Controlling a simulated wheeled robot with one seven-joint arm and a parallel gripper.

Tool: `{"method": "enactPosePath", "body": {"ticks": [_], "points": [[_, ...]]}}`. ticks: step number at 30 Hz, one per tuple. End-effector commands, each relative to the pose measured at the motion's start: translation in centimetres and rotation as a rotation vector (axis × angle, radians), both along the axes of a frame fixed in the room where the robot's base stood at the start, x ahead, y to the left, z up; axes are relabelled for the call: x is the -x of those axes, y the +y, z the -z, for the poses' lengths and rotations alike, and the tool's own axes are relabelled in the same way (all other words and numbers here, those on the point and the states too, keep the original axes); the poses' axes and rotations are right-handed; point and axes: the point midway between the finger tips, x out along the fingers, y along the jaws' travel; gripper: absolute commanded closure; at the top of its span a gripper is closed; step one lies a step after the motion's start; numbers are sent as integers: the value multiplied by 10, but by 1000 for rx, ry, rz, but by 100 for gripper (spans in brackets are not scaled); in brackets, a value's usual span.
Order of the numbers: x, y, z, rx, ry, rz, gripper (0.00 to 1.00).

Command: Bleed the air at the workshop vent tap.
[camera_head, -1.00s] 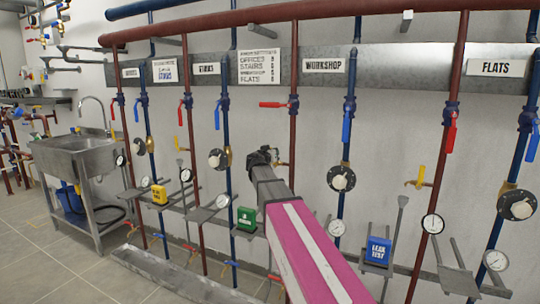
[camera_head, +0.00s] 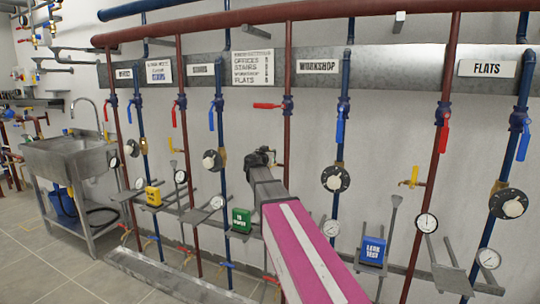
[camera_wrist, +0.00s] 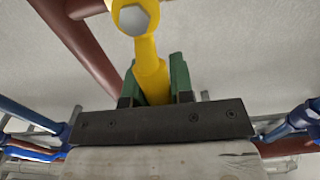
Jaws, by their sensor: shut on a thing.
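The workshop vent tap's yellow lever (camera_wrist: 150,62) runs down the middle of the wrist view from a grey hex nut at the top. My gripper (camera_wrist: 154,88) is shut on the lever, with a green finger on each side of it. In the head view my gripper (camera_head: 262,156) is in front of the wall, beside the red workshop pipe (camera_head: 288,135). There it hides nearly all of the tap. The WORKSHOP label (camera_head: 318,66) is on the grey strip above. A red-handled valve (camera_head: 270,106) is higher on the same pipe.
A blue workshop pipe with a round dial valve (camera_head: 335,178) stands to the right. Another yellow tap (camera_head: 412,178) is on the FLATS pipe. A green box (camera_head: 241,220) and a blue LEAK TEST box (camera_head: 373,250) sit on low brackets. A sink (camera_head: 70,155) is far left.

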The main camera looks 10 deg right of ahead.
Motion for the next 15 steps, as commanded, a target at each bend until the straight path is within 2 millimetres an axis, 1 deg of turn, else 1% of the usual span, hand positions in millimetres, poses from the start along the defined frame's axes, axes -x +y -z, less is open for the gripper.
{"method": "enactPosePath", "body": {"ticks": [1, 2, 3, 11, 15], "points": [[1, 0, 1, -7, 0, 2, 68], [1, 0, 1, -7, 0, 2, 58], [1, 0, 1, -6, 0, 2, 52], [1, 0, 1, -3, 0, 1, 52], [9, 5, 1, -2, 0, 1, 52]]}}
